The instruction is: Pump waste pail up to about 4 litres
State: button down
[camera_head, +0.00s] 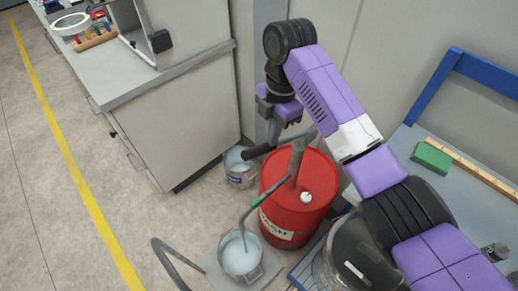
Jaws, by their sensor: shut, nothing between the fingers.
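The pump's lever slopes to a black grip (259,152) on the left. A spout pipe with a green section (257,203) curves down from the pump into a pail (229,264) in front. Pale bluish liquid (240,254) shows in that pail; its level in litres cannot be read. My gripper (274,130) is shut and empty, pointing down close above the lever. Whether it touches the lever cannot be told.
A second pail (240,181) with pale liquid stands behind the drum by the grey cabinet (175,125). The front pail stands on a grey platform (211,265) with a curved handle (172,255). A bench (405,145) with a green block is right. Floor at left is clear.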

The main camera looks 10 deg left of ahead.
jog(key=r, duration=0.2)
jog(key=r+p, duration=0.1)
jog(key=r, duration=0.2)
jog(key=shift+w+d+r, duration=0.15)
jog(key=shift+w+d, duration=0.05)
dwell(0.8)
